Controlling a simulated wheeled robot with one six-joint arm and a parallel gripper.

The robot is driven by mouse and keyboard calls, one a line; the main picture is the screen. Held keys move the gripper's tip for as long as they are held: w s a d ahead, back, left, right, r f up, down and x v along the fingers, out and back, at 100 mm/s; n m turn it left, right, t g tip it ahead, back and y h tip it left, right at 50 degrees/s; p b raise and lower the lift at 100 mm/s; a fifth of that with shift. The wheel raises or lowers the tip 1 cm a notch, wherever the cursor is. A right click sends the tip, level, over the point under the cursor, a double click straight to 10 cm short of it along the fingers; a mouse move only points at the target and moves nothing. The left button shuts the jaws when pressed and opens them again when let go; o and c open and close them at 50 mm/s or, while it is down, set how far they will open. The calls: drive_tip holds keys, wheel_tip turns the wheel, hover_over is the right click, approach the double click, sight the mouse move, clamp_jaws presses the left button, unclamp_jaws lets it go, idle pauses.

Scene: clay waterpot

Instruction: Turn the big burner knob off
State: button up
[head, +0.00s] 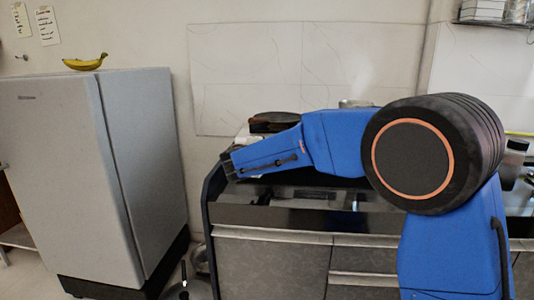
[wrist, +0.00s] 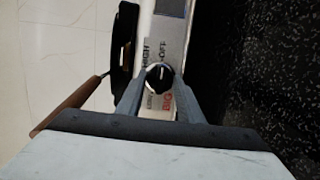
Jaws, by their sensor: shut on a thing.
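In the wrist view, the black round burner knob (wrist: 160,77) with a white pointer line sits on a pale panel. My gripper (wrist: 159,85) has one grey finger on each side of the knob and is shut on it. The panel carries the lettering HIGH, OFF and LOW, partly covered, and a red word BIG (wrist: 167,103) below the knob. The pointer line runs roughly up and down in this picture. In the head view, my blue arm reaches left over the counter, and the knob is not visible there.
A dark pan (wrist: 123,45) with a brown handle (wrist: 75,108) lies left of the knob. Speckled black counter (wrist: 270,70) lies to the right. In the head view, a grey fridge (head: 130,160) with a banana (head: 85,63) on top stands left of the counter (head: 270,218).

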drive_tip(key=shift+f, duration=0.1)
drive_tip(key=o, duration=1.1)
drive_tip(key=shift+c, duration=0.2)
drive_tip(key=v, duration=1.7)
drive_tip(key=shift+s, duration=0.2)
